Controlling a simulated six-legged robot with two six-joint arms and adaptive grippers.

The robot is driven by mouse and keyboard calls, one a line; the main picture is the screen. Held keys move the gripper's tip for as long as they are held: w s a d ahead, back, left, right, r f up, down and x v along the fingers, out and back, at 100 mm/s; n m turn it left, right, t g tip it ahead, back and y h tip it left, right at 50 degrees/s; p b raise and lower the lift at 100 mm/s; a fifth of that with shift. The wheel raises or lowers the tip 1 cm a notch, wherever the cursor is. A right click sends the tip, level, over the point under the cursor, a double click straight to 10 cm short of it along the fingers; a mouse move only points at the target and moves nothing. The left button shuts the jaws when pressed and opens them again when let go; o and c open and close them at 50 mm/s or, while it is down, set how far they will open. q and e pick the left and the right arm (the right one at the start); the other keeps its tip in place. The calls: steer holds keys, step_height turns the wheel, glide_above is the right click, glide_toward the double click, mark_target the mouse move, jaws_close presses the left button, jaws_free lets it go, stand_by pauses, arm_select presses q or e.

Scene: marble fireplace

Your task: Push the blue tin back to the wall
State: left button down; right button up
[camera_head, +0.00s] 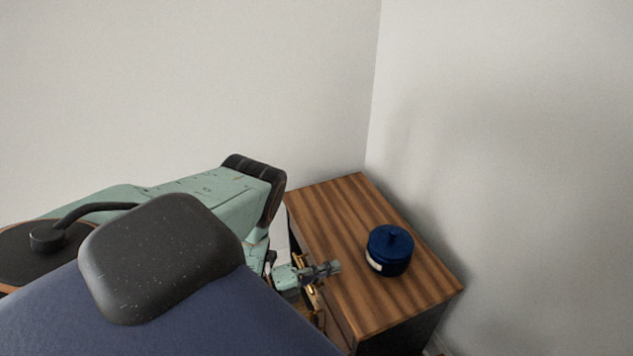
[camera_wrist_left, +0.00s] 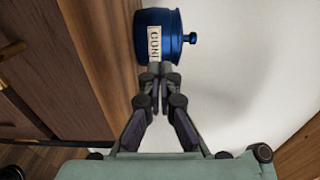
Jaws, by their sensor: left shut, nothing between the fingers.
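The blue tin (camera_head: 390,250) stands upright on the wooden cabinet top (camera_head: 335,205), near its right edge. It has a knobbed lid and a pale label on the side facing my arm. My left gripper (camera_head: 334,267) is shut and empty, just left of the tin, with a small gap between them in the head view. In the left wrist view the tin (camera_wrist_left: 175,22) is straight ahead of the closed fingertips (camera_wrist_left: 158,68), which overlap its lower edge. My right gripper is not in view.
A pale wall (camera_head: 500,150) runs along the cabinet's right side, close behind the tin. Another wall (camera_head: 200,80) meets it in a corner at the cabinet's far end. The far part of the cabinet top is bare. Dark drawer fronts (camera_wrist_left: 70,80) show in the left wrist view.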

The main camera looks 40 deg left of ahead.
mark_target(369, 255)
arm_select(q)
steer(key=b+x, duration=0.2)
steer(key=x, duration=0.5)
steer(key=shift+w+d, duration=0.15)
steer(key=shift+w, duration=0.1)
steer(key=b+x, duration=0.1)
steer(key=x, duration=0.5)
steer(key=shift+w+d, duration=0.1)
steer(key=shift+w, duration=0.05)
